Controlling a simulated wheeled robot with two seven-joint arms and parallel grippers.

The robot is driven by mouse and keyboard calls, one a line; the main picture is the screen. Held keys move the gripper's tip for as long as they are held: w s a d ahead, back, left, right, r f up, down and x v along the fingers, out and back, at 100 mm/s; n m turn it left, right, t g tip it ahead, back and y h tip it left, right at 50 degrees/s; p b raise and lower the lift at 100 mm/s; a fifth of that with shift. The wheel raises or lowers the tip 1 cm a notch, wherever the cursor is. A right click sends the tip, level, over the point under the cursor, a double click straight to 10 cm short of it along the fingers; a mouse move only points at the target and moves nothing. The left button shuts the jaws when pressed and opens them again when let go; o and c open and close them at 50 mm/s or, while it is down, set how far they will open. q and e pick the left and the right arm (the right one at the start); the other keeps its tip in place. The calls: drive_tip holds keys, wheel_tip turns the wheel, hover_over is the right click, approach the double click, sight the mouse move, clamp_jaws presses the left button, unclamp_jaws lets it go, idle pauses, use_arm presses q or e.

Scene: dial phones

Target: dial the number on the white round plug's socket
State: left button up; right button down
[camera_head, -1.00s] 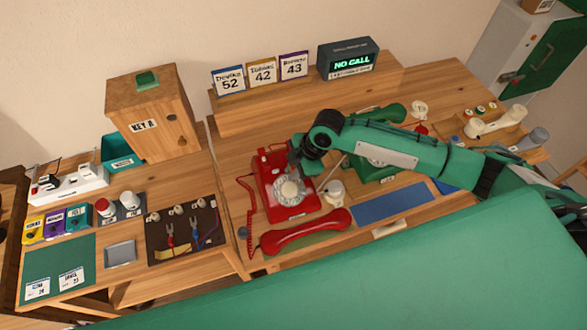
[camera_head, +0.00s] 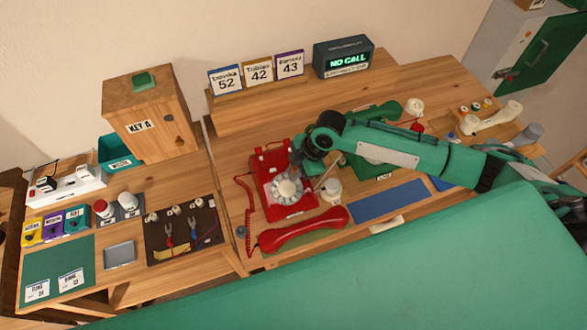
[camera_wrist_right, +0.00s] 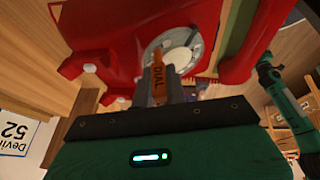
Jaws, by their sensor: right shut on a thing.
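A red dial phone (camera_head: 273,165) stands on the desk, with its pale round dial (camera_head: 287,189) facing up. Its red handset (camera_head: 303,231) lies off the phone in front. My right gripper (camera_wrist_right: 160,92) is shut on an orange stick marked DIAL (camera_wrist_right: 158,82). The stick's tip overlaps the edge of the dial (camera_wrist_right: 178,48) in the wrist view; I cannot tell whether it touches. A dark board (camera_head: 184,232) at the left carries several small white plugs or sockets and coloured cables. Any number on them is too small to read. My left gripper does not show.
Name cards 52, 42 and 43 (camera_head: 258,72) stand on the rear shelf beside a NO CALL display (camera_head: 343,58). A white cup-like thing (camera_head: 330,190) sits right of the phone. Green (camera_head: 374,163) and cream (camera_head: 497,117) phones stand farther right.

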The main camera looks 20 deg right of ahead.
drive_tip(key=shift+s+d, duration=0.1)
drive_tip(key=shift+s, duration=0.05)
drive_tip(key=shift+s+d+f+p, duration=0.2)
drive_tip(key=shift+s+d+p, duration=0.05)
drive_tip(key=shift+s+p, duration=0.1)
drive_tip(key=shift+s, duration=0.1)
drive_tip(key=shift+s+d+f, duration=0.1)
drive_tip(key=shift+s+f, duration=0.15)
drive_tip(key=shift+s, duration=0.2)
drive_tip(key=shift+s+p, duration=0.15)
drive_tip(key=shift+p, duration=0.2)
